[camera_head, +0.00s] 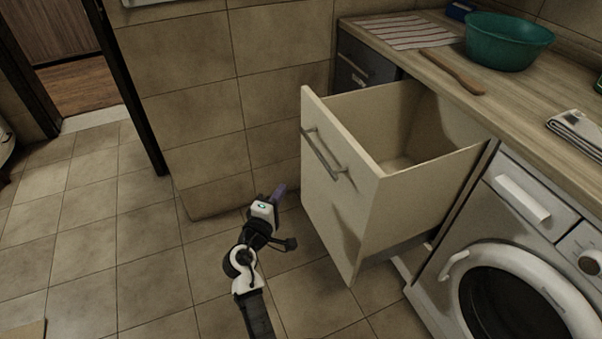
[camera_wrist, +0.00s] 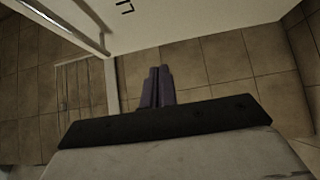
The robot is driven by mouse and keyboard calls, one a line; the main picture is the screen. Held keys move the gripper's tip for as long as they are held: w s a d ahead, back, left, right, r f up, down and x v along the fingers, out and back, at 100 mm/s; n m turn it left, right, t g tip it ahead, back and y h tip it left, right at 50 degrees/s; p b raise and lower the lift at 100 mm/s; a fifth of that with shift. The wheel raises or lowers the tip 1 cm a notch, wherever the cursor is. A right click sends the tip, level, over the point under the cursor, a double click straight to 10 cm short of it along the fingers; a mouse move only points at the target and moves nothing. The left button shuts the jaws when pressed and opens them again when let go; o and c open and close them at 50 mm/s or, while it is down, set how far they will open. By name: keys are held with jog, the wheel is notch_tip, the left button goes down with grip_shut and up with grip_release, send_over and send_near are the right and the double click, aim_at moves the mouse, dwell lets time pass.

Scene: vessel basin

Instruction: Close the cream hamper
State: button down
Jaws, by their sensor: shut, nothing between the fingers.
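The cream hamper (camera_head: 345,200) is a deep pull-out drawer under the counter, beside the washing machine. It stands far open, and its inside looks empty. Its front panel carries a metal bar handle (camera_head: 325,155). My gripper (camera_head: 279,192) is low over the floor, to the left of the hamper's front panel and apart from the handle. In the wrist view, the fingers (camera_wrist: 157,85) are together with nothing between them. A large cream surface (camera_wrist: 190,22) and a pale bar fill the top of that view.
A washing machine (camera_head: 515,250) stands right of the hamper. The wooden counter (camera_head: 500,100) above holds a teal basin (camera_head: 507,42), a striped cloth (camera_head: 405,31), a wooden utensil (camera_head: 452,72) and a folded cloth (camera_head: 577,128).

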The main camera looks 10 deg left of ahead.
jog(key=p, duration=0.2)
send_near(312, 156)
jog(key=w+a, duration=0.2)
jog(key=w, duration=0.1)
jog(key=w+d, duration=0.1)
jog(key=w+d+p, duration=0.1)
jog(key=shift+d+r, duration=0.2)
jog(key=shift+d, duration=0.2)
jog(key=shift+w+d+f, duration=0.1)
jog(key=shift+w+d, duration=0.15)
jog(key=shift+d, duration=0.15)
